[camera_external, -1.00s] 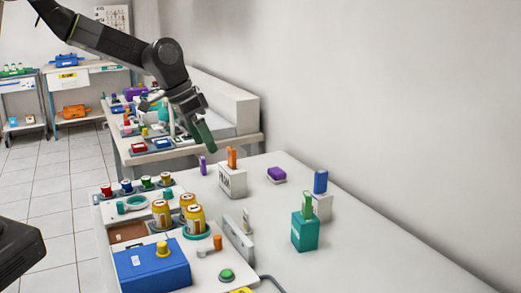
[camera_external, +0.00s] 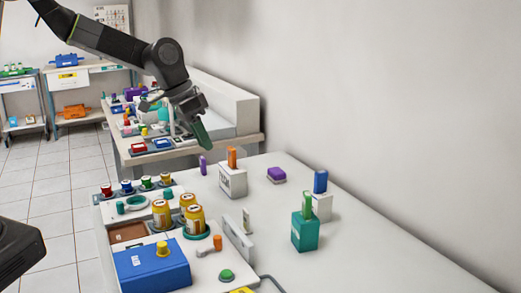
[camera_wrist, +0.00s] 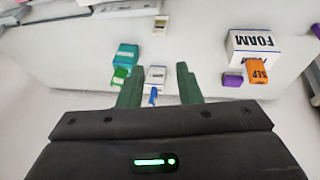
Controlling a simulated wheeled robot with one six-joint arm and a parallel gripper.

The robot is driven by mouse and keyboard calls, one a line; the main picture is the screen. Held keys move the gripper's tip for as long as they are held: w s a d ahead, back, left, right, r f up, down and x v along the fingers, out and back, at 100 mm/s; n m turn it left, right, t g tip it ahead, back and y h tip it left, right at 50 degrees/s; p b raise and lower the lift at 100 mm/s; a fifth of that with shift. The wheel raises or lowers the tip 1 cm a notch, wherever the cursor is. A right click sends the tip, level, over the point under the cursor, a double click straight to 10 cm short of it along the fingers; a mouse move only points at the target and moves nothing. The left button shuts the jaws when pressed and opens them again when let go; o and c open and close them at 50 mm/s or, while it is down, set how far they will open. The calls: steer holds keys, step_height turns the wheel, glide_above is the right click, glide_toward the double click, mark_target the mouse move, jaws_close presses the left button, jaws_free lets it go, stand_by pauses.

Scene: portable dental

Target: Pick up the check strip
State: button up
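My gripper (camera_external: 203,133) hangs over the far end of the white table in the external view. In the wrist view its two green fingers (camera_wrist: 160,68) are apart with nothing held between them. I cannot tell which piece is the check strip. A blue strip (camera_external: 320,181) stands upright in a white box (camera_external: 322,207); in the wrist view that box (camera_wrist: 155,77) and blue strip (camera_wrist: 153,96) appear between the fingers, farther off. A green strip (camera_external: 307,204) stands in a teal box (camera_external: 304,233).
A tray with yellow jars (camera_external: 195,218) and a blue box (camera_external: 150,270) fill the left side. The table's right front is clear. A wall bounds the right.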

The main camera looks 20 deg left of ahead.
steer(key=m+g+y+b, duration=0.2)
steer(key=m+g+b, duration=0.35)
steer(key=m, duration=1.25)
glide_toward(246, 211)
steer(key=shift+m+t, duration=0.3)
steer(key=shift+t, duration=0.15)
steer(key=x, duration=0.2)
steer(key=p+x, duration=0.1)
steer(key=x, duration=0.1)
steer(key=a+x, duration=0.1)
steer(key=x, duration=0.1)
steer(key=shift+s+f, duration=0.2)
steer(key=shift+s, duration=0.1)
steer(key=p+x, duration=0.1)
steer(key=x, duration=0.1)
steer(key=d+p+x, duration=0.1)
steer(key=x, duration=0.1)
steer(key=shift+s, duration=0.15)
steer(key=shift+s+d+f+h, duration=0.2)
steer(key=shift+f+h, duration=0.1)
steer(key=shift+f, duration=0.3)
jaws_close()
